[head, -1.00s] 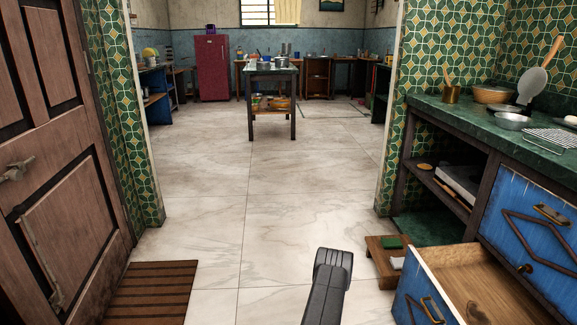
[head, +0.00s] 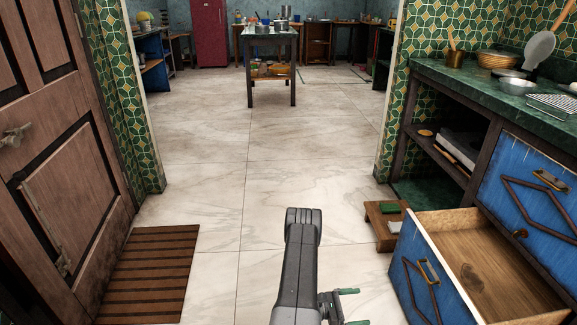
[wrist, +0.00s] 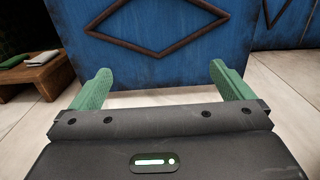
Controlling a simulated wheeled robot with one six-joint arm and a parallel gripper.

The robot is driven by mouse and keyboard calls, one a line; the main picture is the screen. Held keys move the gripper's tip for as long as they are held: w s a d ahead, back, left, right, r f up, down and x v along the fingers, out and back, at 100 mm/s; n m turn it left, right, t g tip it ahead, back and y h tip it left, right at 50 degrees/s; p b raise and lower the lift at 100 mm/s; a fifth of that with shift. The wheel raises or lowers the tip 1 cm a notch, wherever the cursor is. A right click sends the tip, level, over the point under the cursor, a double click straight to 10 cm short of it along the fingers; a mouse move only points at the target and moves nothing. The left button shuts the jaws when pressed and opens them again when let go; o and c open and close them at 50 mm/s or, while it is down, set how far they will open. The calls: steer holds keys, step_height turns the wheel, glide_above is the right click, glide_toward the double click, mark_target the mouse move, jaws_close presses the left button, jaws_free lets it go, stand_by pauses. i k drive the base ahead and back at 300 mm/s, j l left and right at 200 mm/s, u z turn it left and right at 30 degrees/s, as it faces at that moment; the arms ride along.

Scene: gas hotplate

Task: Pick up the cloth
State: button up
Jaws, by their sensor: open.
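A small green flat item (head: 390,208) and a pale item (head: 395,227) lie on a low wooden stool (head: 374,218) left of the open drawer. Either may be the cloth; I cannot tell which. In the wrist view the green item (wrist: 43,59) and the pale item (wrist: 11,61) sit on the stool at the upper left, outside my jaws. My gripper (head: 349,307) has green fingers and is low over the floor, left of the drawer. In the wrist view my gripper (wrist: 160,70) is open and empty, facing a blue panel.
The blue drawer (head: 433,254) is pulled out and empty where visible. The green counter (head: 455,83) stands at the right, a slatted mat (head: 150,274) and a wooden door (head: 50,150) at the left. The tiled floor (head: 200,190) between is clear.

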mark_target(391, 207)
steer(key=i+j+z, duration=0.1)
steer(key=i+j, duration=1)
steer(key=z, duration=1.9)
steer(key=k+j, duration=0.1)
steer(key=j+z, duration=0.05)
steer(key=j, duration=0.05)
